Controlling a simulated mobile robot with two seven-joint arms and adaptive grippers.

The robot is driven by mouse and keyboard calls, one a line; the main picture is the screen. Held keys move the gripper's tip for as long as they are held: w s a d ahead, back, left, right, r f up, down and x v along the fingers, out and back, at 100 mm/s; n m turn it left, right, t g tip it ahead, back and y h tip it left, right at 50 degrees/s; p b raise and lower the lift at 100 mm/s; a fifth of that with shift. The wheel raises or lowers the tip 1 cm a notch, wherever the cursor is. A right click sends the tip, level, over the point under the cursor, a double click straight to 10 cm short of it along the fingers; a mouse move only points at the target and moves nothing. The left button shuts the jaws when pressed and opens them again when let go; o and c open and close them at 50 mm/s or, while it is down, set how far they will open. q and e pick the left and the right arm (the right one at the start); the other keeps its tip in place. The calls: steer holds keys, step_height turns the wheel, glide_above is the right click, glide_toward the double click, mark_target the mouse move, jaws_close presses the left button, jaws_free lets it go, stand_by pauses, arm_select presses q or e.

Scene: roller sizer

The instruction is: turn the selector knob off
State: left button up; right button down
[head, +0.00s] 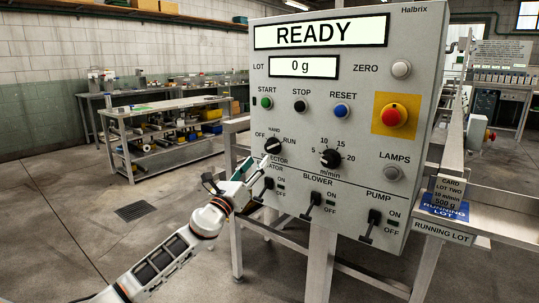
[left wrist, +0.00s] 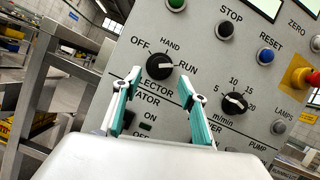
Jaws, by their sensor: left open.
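The selector knob (head: 273,146) is a round black knob on the grey control panel, with OFF at its left, HAND above and RUN at its right. In the left wrist view the knob (left wrist: 160,66) has a pale mark that appears to point toward RUN. My left gripper (head: 254,168) is just below and left of the knob in the head view. In the left wrist view its teal-padded fingers (left wrist: 160,78) are spread, empty, with the tips below and to either side of the knob. Contact with the panel cannot be told. My right gripper is not in view.
A speed dial (head: 331,158) sits right of the selector. Blower (head: 313,203) and pump (head: 372,222) switches are below, and another switch (head: 266,186) is close to my gripper. START (head: 266,103), STOP and RESET buttons are above. The red emergency button (head: 393,115) is at right. The display reads READY.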

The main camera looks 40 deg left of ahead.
mark_target(268, 149)
arm_select(q)
steer(key=x, duration=0.6)
steer(key=shift+w+f+b, duration=0.1)
steer(key=shift+b, duration=0.25)
steer(key=shift+w+r, duration=0.4)
steer(key=shift+w, duration=0.2)
steer(key=c, duration=1.1)
